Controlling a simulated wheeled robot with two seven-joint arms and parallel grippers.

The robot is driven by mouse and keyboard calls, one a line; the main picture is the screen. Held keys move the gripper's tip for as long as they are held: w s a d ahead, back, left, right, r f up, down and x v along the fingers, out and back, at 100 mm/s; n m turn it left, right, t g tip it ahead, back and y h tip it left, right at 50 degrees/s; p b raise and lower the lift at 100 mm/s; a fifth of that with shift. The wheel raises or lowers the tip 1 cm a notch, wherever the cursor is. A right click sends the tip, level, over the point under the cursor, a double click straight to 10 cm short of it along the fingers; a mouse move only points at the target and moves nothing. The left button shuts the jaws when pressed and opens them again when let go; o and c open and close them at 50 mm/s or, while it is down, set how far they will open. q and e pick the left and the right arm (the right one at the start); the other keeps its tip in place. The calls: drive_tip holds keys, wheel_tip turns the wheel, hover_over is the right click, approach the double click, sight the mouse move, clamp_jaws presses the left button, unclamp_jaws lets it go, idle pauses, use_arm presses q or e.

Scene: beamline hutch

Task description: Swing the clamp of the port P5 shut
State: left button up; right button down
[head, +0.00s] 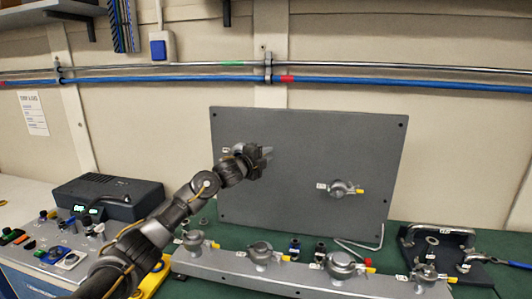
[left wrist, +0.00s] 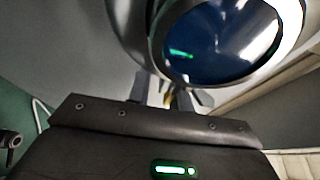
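The grey upright panel (head: 300,130) carries a round port with a clamp and a yellow-tipped lever (head: 340,188) on its right half. A small white tag (head: 226,152) shows on its left half beside my left gripper (head: 266,158), which hides what is there. In the left wrist view a large metal ring with a dark blue glossy face (left wrist: 222,40) is close up. My left fingers (left wrist: 170,98) stand apart just below it, with a bit of yellow between them. I cannot tell whether they touch it. The tags are too small to read, so I cannot tell which port is P5. My right gripper is out of view.
A grey rail with several clamped ports (head: 225,265) runs along the front of the green bench. A hex key (head: 362,246) lies below the panel. A dark tray with metal parts (head: 440,247) is at the right, a control box (head: 108,197) at the left.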

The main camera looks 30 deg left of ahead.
use_arm(q)
drive_tip(key=shift+o, duration=0.8)
drive_tip(key=shift+a, duration=0.1)
drive_tip(key=shift+r, duration=0.1)
drive_tip(key=s+a+b, duration=0.1)
drive_tip(key=s+b, duration=0.2)
drive_tip(key=s, duration=0.7)
drive_tip(key=shift+s+a+b, duration=0.3)
drive_tip(key=shift+a+b, duration=0.05)
drive_tip(key=shift+a, duration=0.05)
